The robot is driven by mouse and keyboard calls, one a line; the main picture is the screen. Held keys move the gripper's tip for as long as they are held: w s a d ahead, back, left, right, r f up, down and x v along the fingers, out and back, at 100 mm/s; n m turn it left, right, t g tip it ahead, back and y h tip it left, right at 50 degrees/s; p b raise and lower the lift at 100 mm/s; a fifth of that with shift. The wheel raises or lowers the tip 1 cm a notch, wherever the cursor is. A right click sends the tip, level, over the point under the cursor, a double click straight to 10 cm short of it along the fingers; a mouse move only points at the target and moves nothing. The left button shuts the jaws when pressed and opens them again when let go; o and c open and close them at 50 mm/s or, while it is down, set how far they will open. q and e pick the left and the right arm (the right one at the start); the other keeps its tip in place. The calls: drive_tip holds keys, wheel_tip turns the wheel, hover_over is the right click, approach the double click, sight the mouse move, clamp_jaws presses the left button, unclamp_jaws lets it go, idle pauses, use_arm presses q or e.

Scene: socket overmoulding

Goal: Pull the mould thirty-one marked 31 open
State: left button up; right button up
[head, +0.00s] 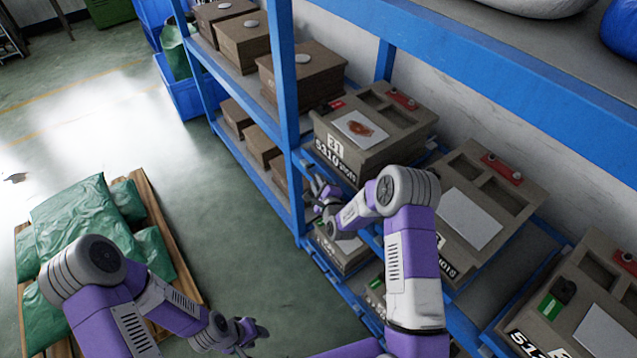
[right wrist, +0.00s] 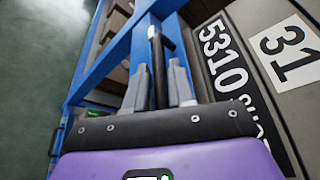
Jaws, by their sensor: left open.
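The mould thirty-one (head: 400,125) is a grey-brown block on the blue rack, with a "31" label and "5310" lettering on its front. Its marked front also shows in the right wrist view (right wrist: 255,60). My right gripper (head: 318,188) is at the rack front, just below and left of that mould. In the right wrist view, a black bar (right wrist: 157,50) stands between the right gripper's fingers (right wrist: 158,85); whether they press on it is unclear. My left gripper (head: 262,332) is open and empty over the floor, away from the rack.
More moulds (head: 480,205) stand to the right on the blue rack (head: 285,100). Brown boxes (head: 300,70) fill the shelves further left. A wooden pallet (head: 165,225) with green sacks (head: 80,215) lies at the left. Clear floor (head: 225,220) lies between pallet and rack.

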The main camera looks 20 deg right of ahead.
drive_tip(key=shift+w, duration=0.2)
clamp_jaws()
